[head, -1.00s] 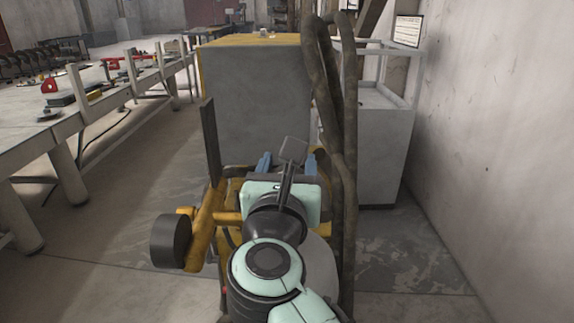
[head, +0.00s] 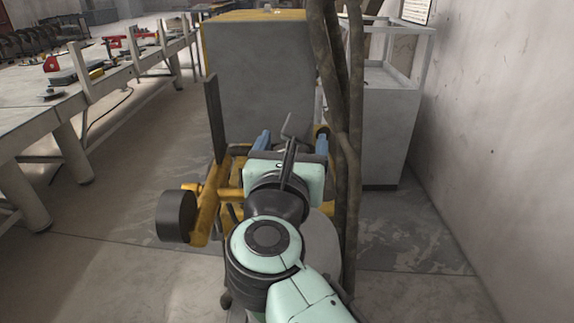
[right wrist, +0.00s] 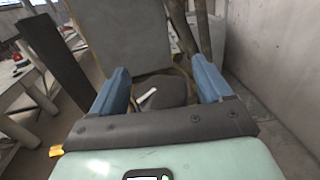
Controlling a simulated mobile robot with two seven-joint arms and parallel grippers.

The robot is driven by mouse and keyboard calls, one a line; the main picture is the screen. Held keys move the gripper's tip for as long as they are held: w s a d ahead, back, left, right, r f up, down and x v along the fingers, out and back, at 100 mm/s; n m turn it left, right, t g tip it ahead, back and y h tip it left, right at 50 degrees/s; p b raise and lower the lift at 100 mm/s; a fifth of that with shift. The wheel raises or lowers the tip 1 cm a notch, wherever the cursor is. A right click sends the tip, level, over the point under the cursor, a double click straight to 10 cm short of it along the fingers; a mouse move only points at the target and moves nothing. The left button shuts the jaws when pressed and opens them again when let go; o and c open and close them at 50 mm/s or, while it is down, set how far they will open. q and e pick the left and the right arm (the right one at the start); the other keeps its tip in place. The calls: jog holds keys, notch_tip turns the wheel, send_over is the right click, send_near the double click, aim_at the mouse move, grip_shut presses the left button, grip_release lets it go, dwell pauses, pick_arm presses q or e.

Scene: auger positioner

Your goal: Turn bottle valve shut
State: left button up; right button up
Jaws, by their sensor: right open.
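My right gripper (head: 293,140) is open, with its two blue fingers spread apart above the yellow-framed cart (head: 205,215). In the right wrist view, the open fingers (right wrist: 160,70) flank a dark rounded thing (right wrist: 175,92) with a small pale piece (right wrist: 147,97) at its left. This may be the bottle's top with its valve, but I cannot tell for sure. The fingers do not visibly touch it. In the head view my wrist and gripper hide this spot. My left gripper is not in view.
A large grey box with a yellow top edge (head: 260,75) stands just beyond. Thick brown hoses (head: 345,140) hang close right of my gripper. A dark upright plate (head: 214,118) rises at the left. A white cabinet (head: 380,130), a wall and a long workbench (head: 40,125) surround.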

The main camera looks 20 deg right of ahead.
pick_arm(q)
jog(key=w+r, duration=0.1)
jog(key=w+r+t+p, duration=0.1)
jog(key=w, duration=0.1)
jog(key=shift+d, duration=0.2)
pick_arm(e)
jog(key=v, duration=1.3)
